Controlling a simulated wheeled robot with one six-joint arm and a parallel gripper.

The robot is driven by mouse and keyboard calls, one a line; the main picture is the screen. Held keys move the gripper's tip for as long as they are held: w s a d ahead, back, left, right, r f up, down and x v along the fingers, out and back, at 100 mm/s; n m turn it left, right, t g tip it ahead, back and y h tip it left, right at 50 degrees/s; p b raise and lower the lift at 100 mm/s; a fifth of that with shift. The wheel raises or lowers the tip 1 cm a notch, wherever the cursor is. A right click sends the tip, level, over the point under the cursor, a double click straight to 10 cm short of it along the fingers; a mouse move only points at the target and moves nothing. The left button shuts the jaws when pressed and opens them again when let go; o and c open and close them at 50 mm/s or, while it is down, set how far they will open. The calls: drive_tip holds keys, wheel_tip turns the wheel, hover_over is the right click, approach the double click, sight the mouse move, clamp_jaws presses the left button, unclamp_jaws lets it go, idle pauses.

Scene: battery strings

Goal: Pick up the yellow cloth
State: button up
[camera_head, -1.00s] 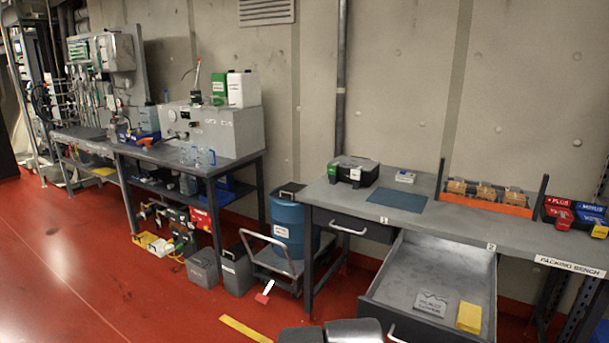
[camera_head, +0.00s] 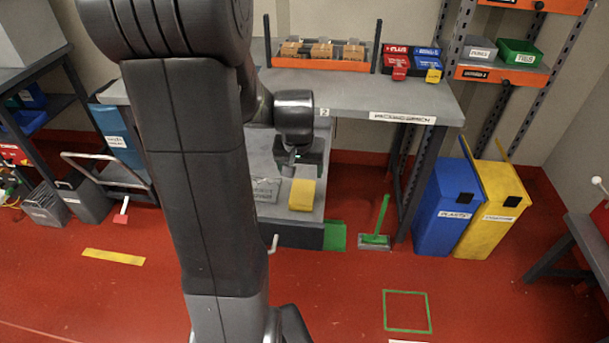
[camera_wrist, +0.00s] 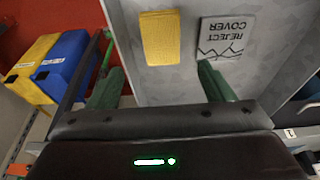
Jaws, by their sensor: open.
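In the wrist view the cloth (camera_wrist: 160,38) shows whole, ahead of and between my two fingers. My gripper (camera_head: 292,158) is above the drawer, just behind the cloth in the head view, and apart from it. In the wrist view the gripper (camera_wrist: 157,84) is open and empty, its green fingers wide apart. A grey plate marked REJECT COVER (camera_wrist: 227,40) lies beside the cloth. My arm hides part of the drawer in the head view.
The packing bench top (camera_head: 395,100) overhangs behind the drawer. A blue bin (camera_head: 445,206) and a yellow bin (camera_head: 494,212) stand right of the bench. A green-handled broom (camera_head: 379,222) stands near the drawer. The red floor in front is mostly clear.

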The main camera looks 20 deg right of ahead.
hover_over(303, 192)
drive_tip(key=s+a, duration=0.1)
drive_tip(key=s, duration=0.1)
drive_tip(key=f, duration=0.8)
drive_tip(key=shift+s+a, duration=0.2)
drive_tip(key=shift+w+x, duration=0.25)
drive_tip(key=shift+x, duration=1.1)
drive_tip(key=shift+w+x, duration=0.25)
drive_tip(key=shift+x, duration=1.15)
drive_tip(key=shift+d+r, duration=0.15)
drive_tip(key=shift+c, duration=0.4)
drive_tip(key=c, duration=0.7)
drive_tip(key=shift+r, duration=0.1)
drive_tip(key=shift+c, duration=0.2)
wheel_tip(303, 192, up, 10)
